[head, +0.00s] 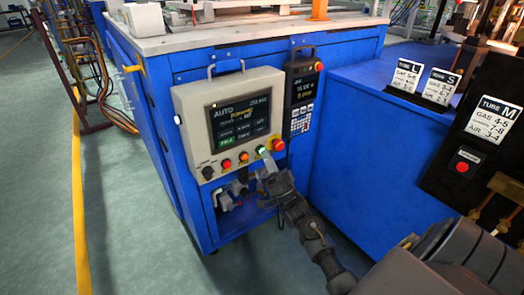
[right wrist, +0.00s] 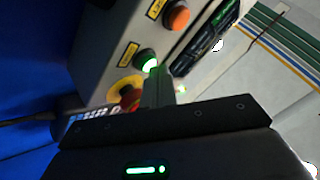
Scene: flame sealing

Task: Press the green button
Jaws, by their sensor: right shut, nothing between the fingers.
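The green button (head: 261,149) is on the lower right of a beige control panel (head: 188,100), left of a red emergency knob with a yellow collar (head: 278,145). It also shows lit green in the right wrist view (right wrist: 146,61). My right gripper (head: 266,160) is shut and empty, its fingertips just below the button in the head view. In the right wrist view the shut fingers (right wrist: 158,75) reach up beside the button and overlap its edge. I cannot tell whether they touch it. My left gripper is not in view.
An orange button (head: 244,156), a red button (head: 227,163) and a black knob (head: 207,172) sit left of the green one. A dark keypad unit (head: 301,92) is to the right. Another red button (head: 463,167) is on the black panel at the far right.

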